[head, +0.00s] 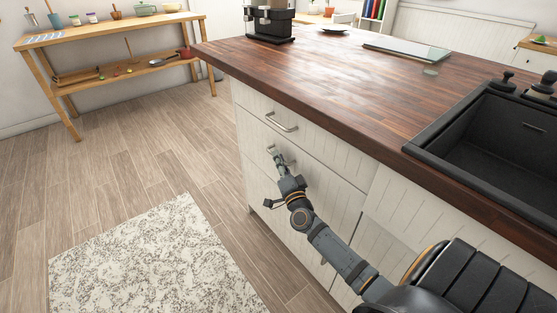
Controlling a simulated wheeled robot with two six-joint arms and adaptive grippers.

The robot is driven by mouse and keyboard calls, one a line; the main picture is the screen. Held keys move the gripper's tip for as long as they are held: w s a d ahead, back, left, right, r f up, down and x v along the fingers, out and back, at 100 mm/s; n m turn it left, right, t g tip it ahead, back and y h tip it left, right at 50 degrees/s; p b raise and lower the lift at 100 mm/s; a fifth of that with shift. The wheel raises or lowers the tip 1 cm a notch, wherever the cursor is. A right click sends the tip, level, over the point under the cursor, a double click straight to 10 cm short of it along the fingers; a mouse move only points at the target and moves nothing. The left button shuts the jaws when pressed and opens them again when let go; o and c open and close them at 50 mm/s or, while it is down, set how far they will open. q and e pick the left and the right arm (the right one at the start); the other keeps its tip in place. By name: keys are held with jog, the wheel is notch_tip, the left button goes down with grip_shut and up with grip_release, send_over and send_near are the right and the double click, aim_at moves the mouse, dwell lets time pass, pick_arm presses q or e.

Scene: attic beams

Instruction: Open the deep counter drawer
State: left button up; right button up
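The deep drawer (330,207) is a white panelled front low in the island counter, below a shallower top drawer (318,150). Its front looks flush with the cabinet, so it appears closed. My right gripper (279,159) is at the deep drawer's handle (271,148), near the upper left of that front. The fingers overlap the handle and are small in the view. I cannot tell whether they are closed around the bar. My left gripper is not in view.
The top drawer has its own metal handle (282,122) just above my gripper. The dark wood countertop (330,75) overhangs the drawers, with a black sink (500,140) at right. A pale patterned rug (150,260) lies on open floor at left. A wooden shelf table (120,35) stands behind.

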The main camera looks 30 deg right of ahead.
jog(key=shift+w+d+r, duration=0.1)
jog(key=shift+w, duration=0.3)
grip_shut()
